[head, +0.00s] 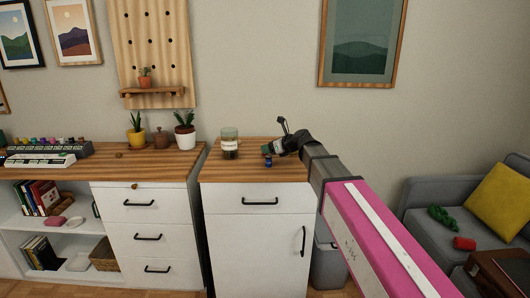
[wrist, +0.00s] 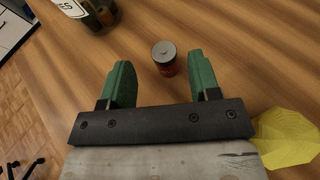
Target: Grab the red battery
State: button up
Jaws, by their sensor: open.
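The red battery (wrist: 166,62) stands upright on the wooden top in the wrist view, with a grey round end facing up and a dark red side. My gripper (wrist: 160,61) is open, with one green finger on each side of the battery in the picture. The battery looks nearer to the right finger, and I see no contact. In the head view my gripper (head: 268,150) is over the right cabinet's top (head: 240,172). A small bluish thing (head: 268,163) shows just below it; I cannot tell whether it is the battery.
A labelled jar (head: 229,146) stands left of my gripper; it also shows in the wrist view (wrist: 88,12). A yellow thing (wrist: 288,137) lies at the wrist view's lower right. Potted plants (head: 184,132) stand on the left cabinet. The cabinet top's front left is clear.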

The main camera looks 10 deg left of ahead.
jog(key=x, duration=0.5)
jog(key=shift+w+r, duration=0.1)
jog(key=shift+w, duration=0.2)
jog(key=shift+d, duration=0.1)
jog(key=c, duration=1)
jog(key=shift+c, duration=0.2)
